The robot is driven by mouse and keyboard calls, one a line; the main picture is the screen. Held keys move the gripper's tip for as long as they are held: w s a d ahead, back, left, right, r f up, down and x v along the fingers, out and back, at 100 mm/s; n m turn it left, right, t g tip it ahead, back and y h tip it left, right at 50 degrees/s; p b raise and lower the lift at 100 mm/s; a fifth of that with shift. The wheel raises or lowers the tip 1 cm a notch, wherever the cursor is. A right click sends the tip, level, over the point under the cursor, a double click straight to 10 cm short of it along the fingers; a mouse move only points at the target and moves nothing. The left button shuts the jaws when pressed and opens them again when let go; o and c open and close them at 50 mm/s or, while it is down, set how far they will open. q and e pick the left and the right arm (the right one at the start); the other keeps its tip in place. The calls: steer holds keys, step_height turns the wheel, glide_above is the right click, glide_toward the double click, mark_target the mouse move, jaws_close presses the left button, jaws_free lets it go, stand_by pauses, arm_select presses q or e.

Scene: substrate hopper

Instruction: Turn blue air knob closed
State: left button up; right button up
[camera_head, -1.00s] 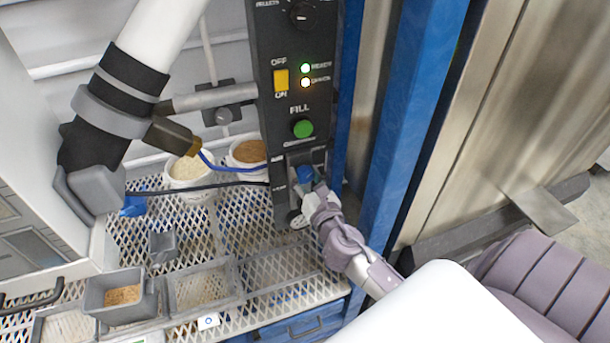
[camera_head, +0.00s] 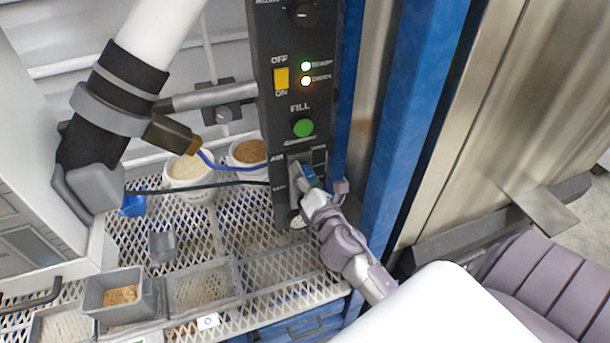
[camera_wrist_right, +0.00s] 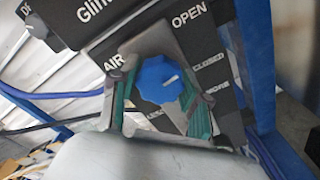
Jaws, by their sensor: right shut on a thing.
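The blue air knob (camera_head: 309,173) sits low on the black control panel (camera_head: 284,98), partly hidden by my right gripper (camera_head: 310,182). In the right wrist view, the knob (camera_wrist_right: 160,80) is between the two fingers of the right gripper (camera_wrist_right: 158,92), which is shut on it. The knob's short white mark points right, toward the side with the CLOSED label (camera_wrist_right: 208,58). The OPEN label (camera_wrist_right: 193,16) is above it. I cannot tell whether the mark lines up exactly with CLOSED.
A green fill button (camera_head: 303,128) and yellow switch (camera_head: 281,78) are above the knob. A blue post (camera_head: 404,130) stands close to the right. Two tubs (camera_head: 188,172) and grey trays (camera_head: 118,292) are on the mesh shelf (camera_head: 255,262) to the left.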

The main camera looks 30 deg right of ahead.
steer(key=m, duration=0.5)
steer(key=shift+m, duration=0.3)
steer(key=m+p, duration=0.1)
steer(key=m, duration=0.3)
steer(key=shift+m, duration=0.7)
steer(key=o, duration=1.1)
steer(key=shift+o, duration=0.2)
steer(key=shift+s, duration=0.1)
steer(key=shift+s, duration=0.25)
steer(key=v, duration=0.7)
